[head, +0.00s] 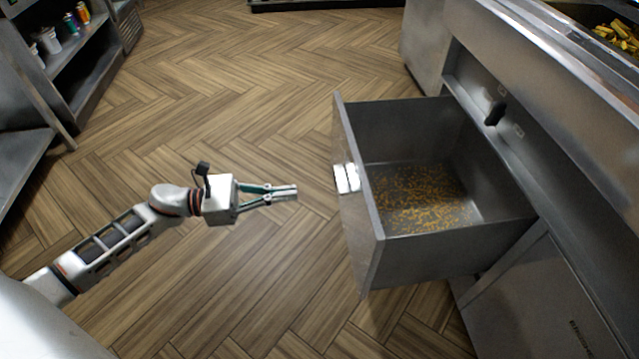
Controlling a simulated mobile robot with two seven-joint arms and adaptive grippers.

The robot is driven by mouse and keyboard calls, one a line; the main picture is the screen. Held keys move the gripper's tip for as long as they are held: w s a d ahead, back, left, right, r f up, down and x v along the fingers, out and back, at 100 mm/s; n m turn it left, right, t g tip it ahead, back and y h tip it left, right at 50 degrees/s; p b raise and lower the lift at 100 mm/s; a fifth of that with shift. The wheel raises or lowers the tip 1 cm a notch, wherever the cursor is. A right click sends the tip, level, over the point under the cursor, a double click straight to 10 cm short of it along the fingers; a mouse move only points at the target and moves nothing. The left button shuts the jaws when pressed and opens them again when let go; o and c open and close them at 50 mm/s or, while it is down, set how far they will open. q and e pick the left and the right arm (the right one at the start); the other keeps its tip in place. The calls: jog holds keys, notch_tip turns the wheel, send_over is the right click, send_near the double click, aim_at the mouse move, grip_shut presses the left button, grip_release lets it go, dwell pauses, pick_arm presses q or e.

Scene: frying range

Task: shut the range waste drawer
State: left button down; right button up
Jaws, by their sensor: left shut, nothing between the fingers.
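The range waste drawer (455,246) is pulled well out of the steel range (550,110) at the right. Its inside is open to view, with orange-brown crumbs scattered over the bottom. Its front panel (358,205) faces left and has a bright, pale handle or plate (346,178) near the middle. My left gripper (294,191) is shut and empty. It is left of the front panel, pointing at it, with a gap of bare floor showing between them. My right gripper is not in view.
A metal shelf unit (85,75) with cups and small coloured containers stands at the upper left. Fried food (618,36) lies in a bin at the top right. The wood-patterned floor (230,110) left of the drawer is clear.

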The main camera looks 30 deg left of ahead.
aim_at(359, 186)
pick_arm(q)
jog(key=x, duration=1.3)
jog(key=shift+w+d+r, duration=0.1)
jog(key=shift+w, duration=0.05)
jog(key=shift+d, duration=0.15)
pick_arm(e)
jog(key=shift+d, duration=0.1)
